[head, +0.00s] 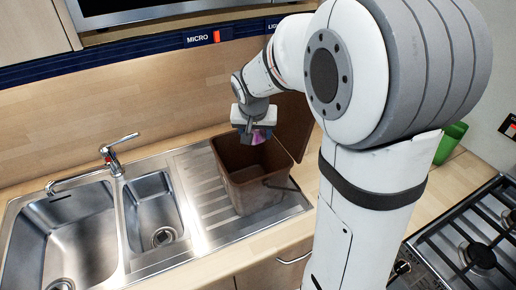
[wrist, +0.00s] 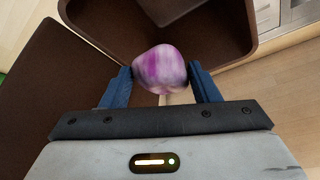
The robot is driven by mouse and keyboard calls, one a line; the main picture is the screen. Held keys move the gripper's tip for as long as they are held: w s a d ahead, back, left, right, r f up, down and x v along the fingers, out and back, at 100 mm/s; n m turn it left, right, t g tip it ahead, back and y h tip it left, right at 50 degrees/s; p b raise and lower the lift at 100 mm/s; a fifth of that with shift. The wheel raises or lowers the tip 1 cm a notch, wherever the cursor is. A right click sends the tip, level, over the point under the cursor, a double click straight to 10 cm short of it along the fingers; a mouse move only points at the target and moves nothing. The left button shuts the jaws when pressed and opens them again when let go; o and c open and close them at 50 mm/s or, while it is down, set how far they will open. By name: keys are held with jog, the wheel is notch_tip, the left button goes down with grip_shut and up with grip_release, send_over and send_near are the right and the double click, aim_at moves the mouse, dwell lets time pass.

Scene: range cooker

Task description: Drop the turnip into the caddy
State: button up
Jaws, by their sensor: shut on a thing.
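The turnip (wrist: 160,70) is purple and white and sits between the two blue fingers of my gripper (wrist: 160,85) in the wrist view. My gripper is shut on it. In the head view the turnip (head: 262,136) shows as a small purple patch below my gripper (head: 254,132). The caddy (head: 238,184) is a brown open bin standing on the sink's drainboard. My gripper holds the turnip over the back part of its opening. The caddy's rim and inside (wrist: 215,52) show beyond the turnip in the wrist view.
A steel sink (head: 70,235) with two bowls and a tap (head: 110,150) lies left of the caddy. A green cup (head: 450,142) stands on the worktop at the right, behind a gas hob (head: 470,240). A wooden wall panel is behind.

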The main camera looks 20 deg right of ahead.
aim_at(255, 145)
jog(key=shift+f+b, duration=1.45)
jog(key=shift+f, duration=1.2)
jog(key=o, duration=1.1)
jog(key=shift+r, duration=0.15)
jog(key=b+v, duration=0.1)
jog(key=v, duration=0.6)
jog(key=shift+s+a+r, duration=0.15)
jog(key=shift+s+r, duration=0.05)
jog(key=shift+r, duration=0.1)
jog(key=shift+s, duration=0.1)
